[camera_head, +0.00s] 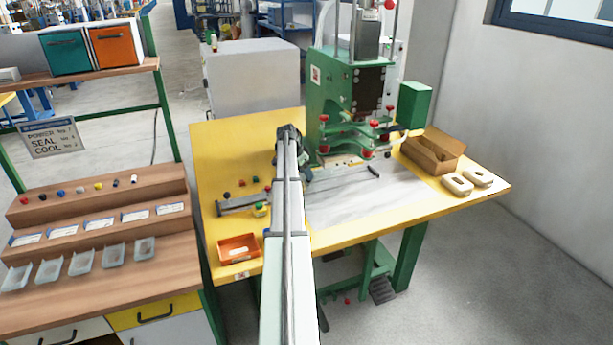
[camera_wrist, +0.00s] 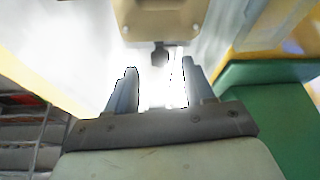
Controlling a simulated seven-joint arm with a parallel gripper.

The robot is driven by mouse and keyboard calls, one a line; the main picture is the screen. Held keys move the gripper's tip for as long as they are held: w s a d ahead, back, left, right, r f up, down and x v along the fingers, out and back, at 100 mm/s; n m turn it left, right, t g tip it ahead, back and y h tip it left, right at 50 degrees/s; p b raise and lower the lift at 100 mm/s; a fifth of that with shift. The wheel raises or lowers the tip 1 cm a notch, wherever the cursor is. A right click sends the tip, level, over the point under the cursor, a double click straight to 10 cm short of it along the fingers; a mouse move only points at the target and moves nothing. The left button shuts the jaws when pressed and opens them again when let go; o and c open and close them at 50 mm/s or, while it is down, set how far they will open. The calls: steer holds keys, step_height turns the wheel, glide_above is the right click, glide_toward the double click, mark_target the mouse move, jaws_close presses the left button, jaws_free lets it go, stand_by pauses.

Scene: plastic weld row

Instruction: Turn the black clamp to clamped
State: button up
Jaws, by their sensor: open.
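A small black handle (camera_head: 374,171) sits at the right end of a thin grey bar on the work table, in front of the green press. It may be the black clamp; I cannot tell whether it is clamped. In the wrist view a dark knob (camera_wrist: 160,54) hangs from a beige block just beyond the fingertips; I cannot tell what it belongs to. My gripper (camera_wrist: 158,78) is open, with nothing between its fingers. In the head view my arm reaches over the yellow table (camera_head: 225,150) and largely hides the gripper, left of the press.
The green press (camera_head: 335,95) stands at the table's back. A cardboard box (camera_head: 432,152) and two pale objects (camera_head: 458,186) lie at right. An orange tray (camera_head: 238,247) and a grey rail (camera_head: 240,202) lie left of my arm. The pale metal sheet (camera_head: 350,205) is mostly clear.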

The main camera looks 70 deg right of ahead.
steer(key=shift+x, duration=1.15)
jaws_close()
